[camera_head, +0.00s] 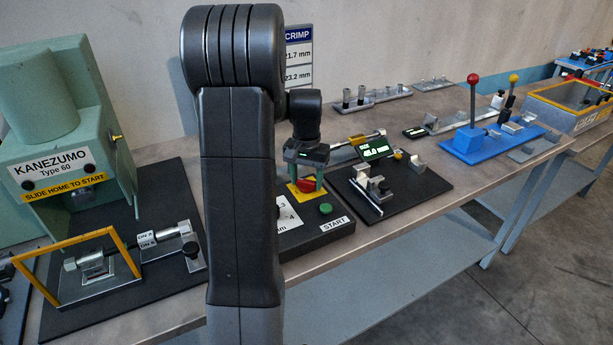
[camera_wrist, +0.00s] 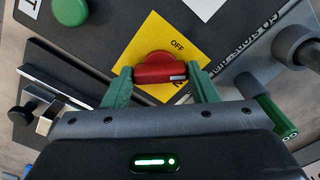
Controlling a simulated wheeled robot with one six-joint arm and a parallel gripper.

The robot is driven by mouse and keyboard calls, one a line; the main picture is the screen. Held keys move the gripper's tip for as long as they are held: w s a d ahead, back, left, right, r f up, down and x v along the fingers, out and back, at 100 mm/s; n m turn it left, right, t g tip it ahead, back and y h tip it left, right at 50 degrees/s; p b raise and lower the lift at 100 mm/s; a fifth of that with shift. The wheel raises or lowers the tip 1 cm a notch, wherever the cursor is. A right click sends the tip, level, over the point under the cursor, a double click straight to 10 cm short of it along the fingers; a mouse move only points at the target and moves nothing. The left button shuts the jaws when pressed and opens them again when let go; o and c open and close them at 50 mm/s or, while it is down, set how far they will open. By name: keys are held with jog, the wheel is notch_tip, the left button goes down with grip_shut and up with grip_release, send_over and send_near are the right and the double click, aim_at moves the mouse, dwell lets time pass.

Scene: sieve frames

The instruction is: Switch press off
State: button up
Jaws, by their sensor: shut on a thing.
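The press switch is a red rotary knob (camera_wrist: 160,68) on a yellow plate (camera_wrist: 146,38) printed OFF. In the wrist view, the two green fingers of my gripper (camera_wrist: 161,80) close on both ends of the knob's bar. A small pale mark shows near the bar's right end, and the OFF print lies above it. Other print on the plate is partly hidden by the fingers. In the head view, my gripper (camera_head: 307,172) points down over the red knob (camera_head: 306,186) on the dark control box.
A green START button (camera_head: 325,208) sits beside the switch. The green KANEZUMO press (camera_head: 55,125) stands left, with a yellow-framed guard (camera_head: 75,242) in front. A black fixture board (camera_head: 420,185) with a small display lies right. A blue lever fixture (camera_head: 470,145) is farther along.

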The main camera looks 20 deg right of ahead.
aim_at(307, 180)
jog(key=n, duration=0.4)
jog(key=shift+r+p, duration=0.1)
jog(key=shift+p, duration=0.2)
jog(key=shift+n, duration=2.5)
jog(key=o, duration=1)
notch_tip(307, 180, up, 14)
jog(key=shift+f, duration=0.15)
